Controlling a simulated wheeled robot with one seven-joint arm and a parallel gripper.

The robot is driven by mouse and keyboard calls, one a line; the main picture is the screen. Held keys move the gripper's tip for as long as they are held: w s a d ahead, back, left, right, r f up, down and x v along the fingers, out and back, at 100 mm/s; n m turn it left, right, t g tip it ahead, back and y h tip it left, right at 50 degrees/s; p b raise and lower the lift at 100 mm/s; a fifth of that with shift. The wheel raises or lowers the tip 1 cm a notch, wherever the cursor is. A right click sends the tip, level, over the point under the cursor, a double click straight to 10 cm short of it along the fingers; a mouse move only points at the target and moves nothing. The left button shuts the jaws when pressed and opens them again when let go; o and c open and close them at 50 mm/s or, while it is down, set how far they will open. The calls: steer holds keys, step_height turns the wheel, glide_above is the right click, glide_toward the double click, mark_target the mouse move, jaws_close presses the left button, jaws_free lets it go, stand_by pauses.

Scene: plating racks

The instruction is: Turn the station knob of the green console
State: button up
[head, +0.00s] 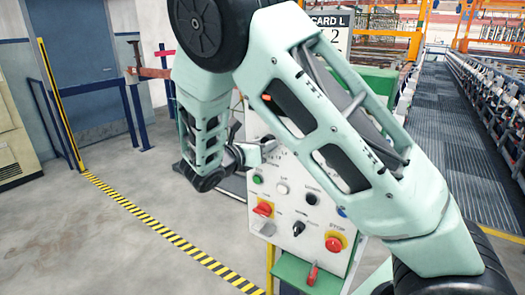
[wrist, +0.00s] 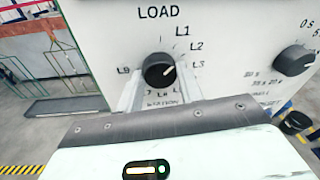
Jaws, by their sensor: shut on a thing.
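The green console has a white front panel (head: 290,180) and a green lower part, seen behind my arm in the head view. In the wrist view a round black knob (wrist: 158,70) sits below the word LOAD, ringed by labels such as L1, L2, L3 and L9. Its white mark points up and right, toward about L2 to L3. My gripper (wrist: 162,78) is shut on this knob, one pale finger on each side. In the head view my gripper (head: 250,155) is at the panel's upper left, and the knob is hidden there. Lettering under the knob is partly covered.
A second black knob (wrist: 295,60) with time labels is to the right. Open floor with a yellow-black stripe (head: 160,233) lies left.

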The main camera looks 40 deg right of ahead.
steer(key=m+b, duration=0.3)
steer(key=m+t+b, duration=0.1)
steer(key=m+b, duration=0.3)
steer(key=shift+s+m+y, duration=0.1)
steer(key=shift+m+y, duration=0.2)
steer(key=shift+y, duration=0.1)
stand_by(0.5)
steer(key=o, duration=1)
steer(key=shift+a, duration=0.1)
steer(key=b+v, duration=0.3)
steer(key=v, duration=1.4)
steer(key=shift+s, duration=0.2)
steer(key=shift+f, duration=0.15)
